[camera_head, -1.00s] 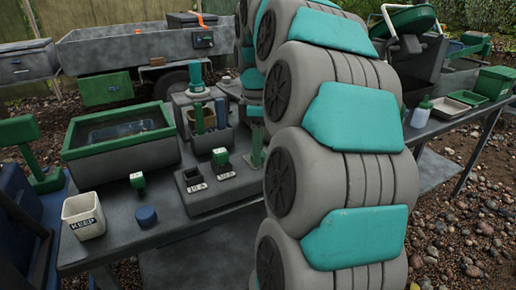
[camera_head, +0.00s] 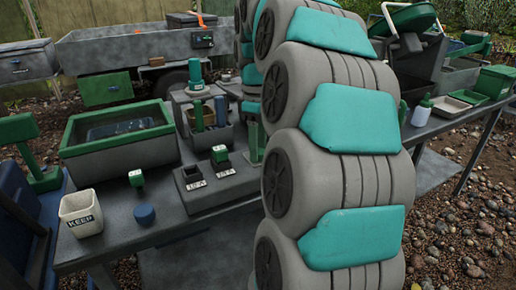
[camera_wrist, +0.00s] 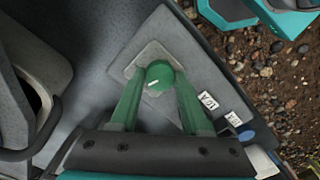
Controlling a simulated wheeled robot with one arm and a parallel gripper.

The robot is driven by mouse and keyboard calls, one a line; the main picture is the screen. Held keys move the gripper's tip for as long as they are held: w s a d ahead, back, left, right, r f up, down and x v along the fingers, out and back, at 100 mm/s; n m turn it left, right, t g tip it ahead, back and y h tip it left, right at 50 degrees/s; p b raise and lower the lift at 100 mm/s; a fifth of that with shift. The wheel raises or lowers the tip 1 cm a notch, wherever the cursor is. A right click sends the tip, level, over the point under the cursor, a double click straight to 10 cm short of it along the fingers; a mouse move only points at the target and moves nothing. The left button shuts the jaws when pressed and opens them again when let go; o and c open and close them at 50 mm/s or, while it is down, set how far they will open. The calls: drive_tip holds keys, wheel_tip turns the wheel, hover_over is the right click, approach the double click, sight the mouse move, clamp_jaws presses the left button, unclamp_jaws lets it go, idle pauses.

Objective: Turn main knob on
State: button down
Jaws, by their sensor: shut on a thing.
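A round green knob (camera_wrist: 160,75) with a short white mark sits on a light grey square plate (camera_wrist: 148,57) in the wrist view. The mark points toward the left and slightly down. My gripper (camera_wrist: 160,86) has its two green fingers on either side of the knob, shut on it. In the head view my large grey and teal arm hides the knob. A green part just left of the arm (camera_head: 257,143) is partly seen there, and I cannot tell whether it is a finger.
The dark table holds a green-rimmed basin (camera_head: 120,140), a white KEEP bin (camera_head: 82,213), a blue round piece (camera_head: 145,214) and small green-topped blocks on the left. White labels (camera_wrist: 207,100) lie near the knob plate. A second table (camera_head: 430,128) with trays stands at the right.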

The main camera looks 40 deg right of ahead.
drive_tip(key=m+b, duration=0.1)
drive_tip(key=m, duration=0.3)
drive_tip(key=shift+m, duration=0.3)
drive_tip(key=shift+m+b, duration=0.65)
drive_tip(key=shift+m, duration=1.25)
drive_tip(key=shift+c, duration=1.9)
unclamp_jaws()
drive_tip(key=shift+r, duration=0.15)
